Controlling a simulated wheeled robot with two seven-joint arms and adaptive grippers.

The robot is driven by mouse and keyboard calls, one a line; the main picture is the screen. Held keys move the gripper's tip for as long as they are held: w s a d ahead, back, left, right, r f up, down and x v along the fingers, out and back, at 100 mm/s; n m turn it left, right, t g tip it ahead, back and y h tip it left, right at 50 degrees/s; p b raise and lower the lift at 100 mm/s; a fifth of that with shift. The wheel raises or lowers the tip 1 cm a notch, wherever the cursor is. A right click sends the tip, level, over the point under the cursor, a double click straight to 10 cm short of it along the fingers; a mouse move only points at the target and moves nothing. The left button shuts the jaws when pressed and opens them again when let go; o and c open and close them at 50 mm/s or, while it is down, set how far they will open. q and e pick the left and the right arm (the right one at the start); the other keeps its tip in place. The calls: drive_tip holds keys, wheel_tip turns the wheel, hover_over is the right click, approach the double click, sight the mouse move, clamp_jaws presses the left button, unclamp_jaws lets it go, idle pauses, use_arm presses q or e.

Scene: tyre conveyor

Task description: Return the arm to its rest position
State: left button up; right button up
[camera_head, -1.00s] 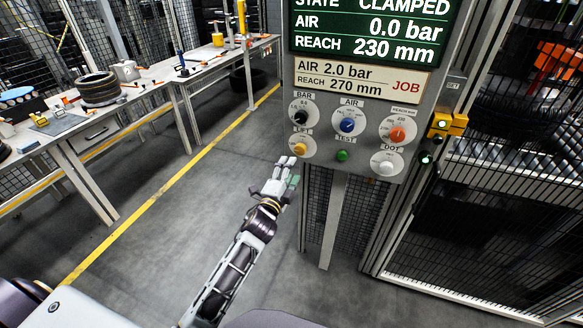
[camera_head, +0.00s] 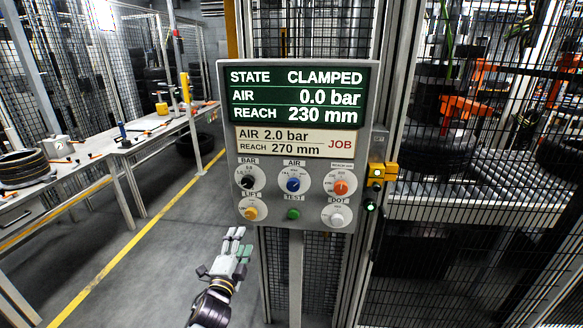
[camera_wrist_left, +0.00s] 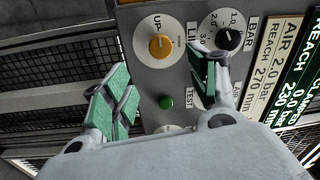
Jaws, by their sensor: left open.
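My left gripper (camera_head: 234,248) is just below the lower left of the control panel (camera_head: 228,140) in the head view. It is open and empty. In the left wrist view its green-padded fingers (camera_wrist_left: 160,95) stand apart, with the panel face beyond them. The orange LIFT knob (camera_wrist_left: 162,47) and the green TEST button (camera_wrist_left: 166,102) show between the fingers. I cannot tell if a finger touches the panel. The screen (camera_head: 296,96) reads STATE CLAMPED, AIR 0.0 bar, REACH 230 mm. My right gripper is not in view.
A wire-mesh fence and a roller conveyor (camera_head: 470,208) are at the right, with an orange machine (camera_head: 465,108) behind. A workbench (camera_head: 85,160) with a tyre (camera_head: 22,168) is at the left.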

use_arm(q)
wheel_tip(320, 180, down, 24)
drive_tip(key=s+n+g, duration=0.2)
drive_tip(key=n+g, duration=0.3)
drive_tip(key=n, duration=0.4)
drive_tip(key=s+a+f+n+g, duration=0.15)
drive_tip(key=s+f, duration=0.35)
drive_tip(key=f, duration=0.5)
drive_tip(key=s+a+f+n+g, duration=0.1)
drive_tip(key=s+f+g, duration=0.3)
drive_tip(key=f, duration=0.6)
drive_tip(key=s+a+f+n+g, duration=0.2)
drive_tip(key=s+f+g, duration=0.1)
drive_tip(key=s+f, duration=1.4)
drive_tip(key=s+a+f+g, duration=0.1)
drive_tip(key=s+f+g, duration=0.1)
drive_tip(key=s, duration=1)
drive_tip(key=s+a+f+g, duration=0.1)
drive_tip(key=s+f, duration=0.3)
drive_tip(key=s, duration=0.9)
drive_tip(key=shift+a+f+g+y, duration=0.3)
drive_tip(key=shift+a+g+y, duration=0.1)
drive_tip(key=shift+g, duration=0.15)
